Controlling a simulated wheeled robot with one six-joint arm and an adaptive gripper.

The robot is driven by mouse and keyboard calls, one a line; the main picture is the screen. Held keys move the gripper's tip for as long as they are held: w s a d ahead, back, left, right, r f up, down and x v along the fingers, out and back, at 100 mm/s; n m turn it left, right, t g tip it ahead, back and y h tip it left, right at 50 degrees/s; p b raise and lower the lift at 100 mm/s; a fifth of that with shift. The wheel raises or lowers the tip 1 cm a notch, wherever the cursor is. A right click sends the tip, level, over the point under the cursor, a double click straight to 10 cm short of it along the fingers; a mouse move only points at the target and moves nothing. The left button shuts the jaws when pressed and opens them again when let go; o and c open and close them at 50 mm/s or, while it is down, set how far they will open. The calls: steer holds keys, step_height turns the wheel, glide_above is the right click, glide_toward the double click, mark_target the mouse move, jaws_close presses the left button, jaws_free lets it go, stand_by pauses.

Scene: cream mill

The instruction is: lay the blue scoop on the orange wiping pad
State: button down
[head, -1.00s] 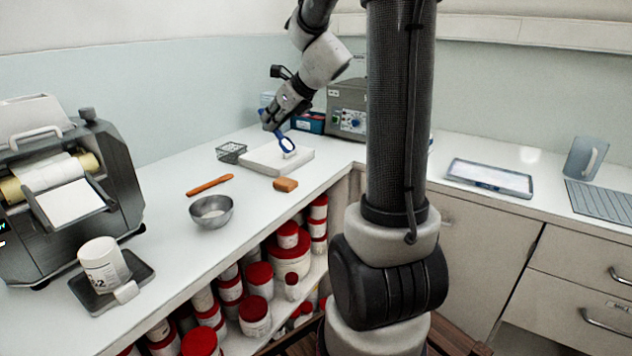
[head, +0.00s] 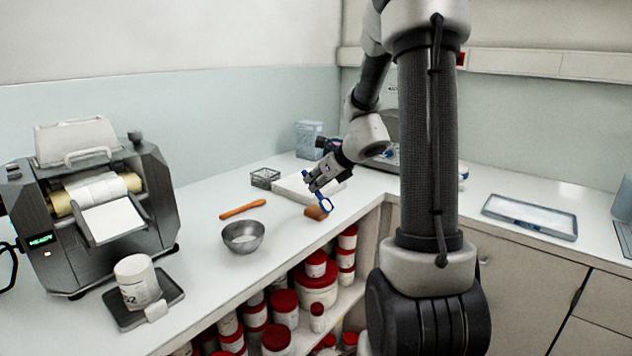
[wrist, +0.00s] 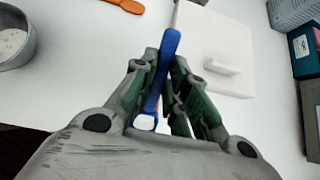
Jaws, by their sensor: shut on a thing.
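My gripper (head: 314,186) is shut on the blue scoop (head: 325,204) above the counter. In the wrist view, the scoop's blue handle (wrist: 167,52) stands up between the fingers (wrist: 163,92). In the head view, the scoop's looped lower part hangs in front of the orange wiping pad (head: 314,213). The pad lies on the white counter near its front edge. I cannot tell whether the scoop touches the pad.
A white slab (wrist: 212,28) with a small white block (wrist: 222,68) lies behind the gripper. A metal bowl (head: 243,237), an orange spatula (head: 243,209) and a wire basket (head: 265,177) are to the left. Open shelves with red-lidded jars (head: 317,284) lie below the counter edge.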

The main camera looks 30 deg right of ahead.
steer(key=shift+f, duration=0.1)
steer(key=shift+f, duration=0.4)
steer(key=shift+f, duration=0.1)
steer(key=c, duration=1.4)
jaws_free()
